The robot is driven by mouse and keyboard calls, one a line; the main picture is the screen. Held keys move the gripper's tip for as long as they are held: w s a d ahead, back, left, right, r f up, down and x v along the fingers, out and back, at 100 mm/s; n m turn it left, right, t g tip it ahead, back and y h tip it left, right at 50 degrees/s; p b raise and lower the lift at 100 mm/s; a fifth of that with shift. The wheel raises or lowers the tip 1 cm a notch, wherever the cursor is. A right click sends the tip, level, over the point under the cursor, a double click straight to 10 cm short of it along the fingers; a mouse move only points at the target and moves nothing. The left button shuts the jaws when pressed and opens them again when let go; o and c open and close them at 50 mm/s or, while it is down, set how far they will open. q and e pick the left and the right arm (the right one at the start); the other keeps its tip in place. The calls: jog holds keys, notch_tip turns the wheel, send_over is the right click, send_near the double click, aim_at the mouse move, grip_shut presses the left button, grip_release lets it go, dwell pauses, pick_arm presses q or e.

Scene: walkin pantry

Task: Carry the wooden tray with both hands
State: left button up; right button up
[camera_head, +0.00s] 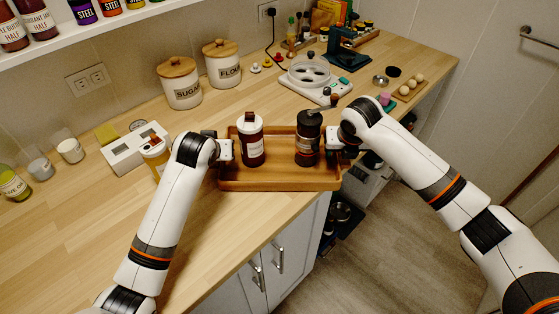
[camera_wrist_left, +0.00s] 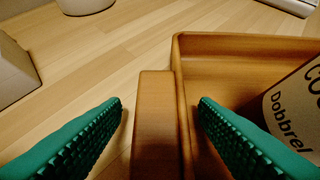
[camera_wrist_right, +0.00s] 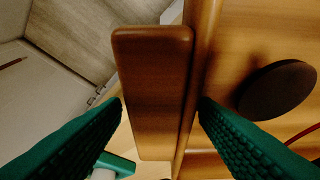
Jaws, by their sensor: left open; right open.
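The wooden tray (camera_head: 275,184) sits at the counter's front edge. It holds a labelled jar (camera_head: 251,146) on its left side and a dark grinder (camera_head: 308,142) on its right side. My left gripper (camera_head: 226,149) is at the tray's left end. In the left wrist view its open green fingers (camera_wrist_left: 160,102) stand on either side of the tray's left handle (camera_wrist_left: 154,120). My right gripper (camera_head: 335,148) is at the right end. In the right wrist view its open green fingers (camera_wrist_right: 160,102) stand on either side of the right handle (camera_wrist_right: 153,85). Whether any finger touches wood is unclear.
Sugar (camera_head: 180,84) and flour (camera_head: 221,64) canisters stand behind the tray. A white device (camera_head: 135,148) is at the left, and a white scale-like appliance (camera_head: 313,82) is behind right. Open floor (camera_head: 385,230) lies beyond the counter's front edge. The counter's left front is clear.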

pick_arm(q)
notch_tip(320, 180, up, 9)
jog(key=shift+r, duration=0.1)
pick_arm(e)
jog(key=v, duration=1.2)
pick_arm(q)
jog(key=shift+r, duration=0.15)
pick_arm(e)
jog(key=shift+r, duration=0.1)
